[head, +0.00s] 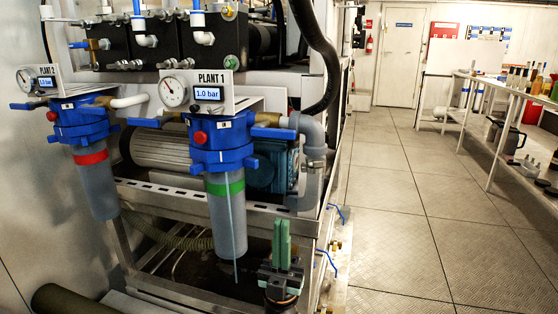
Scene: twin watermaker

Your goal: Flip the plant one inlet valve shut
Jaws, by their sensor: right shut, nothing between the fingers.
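The plant 1 filter unit stands in the middle left, with a blue head (222,145), a green band and a grey bowl (226,222) under a "PLANT 1" plate (212,85). A blue lever handle (147,122) reaches out to the left of the head, roughly level. Another blue lever (275,132) lies roughly level on its right, by the grey pipe. I cannot tell which one is the inlet valve. My right gripper (281,230) has green fingers pointing up, shut and empty, below and right of the head, apart from both levers. My left gripper is out of view.
The plant 2 unit (82,125), with a red band, stands to the left. A grey elbow pipe (312,150) and the metal frame stand close to my right gripper. Small blue handles (328,260) stick out at the frame's right side. The floor (400,220) to the right is clear.

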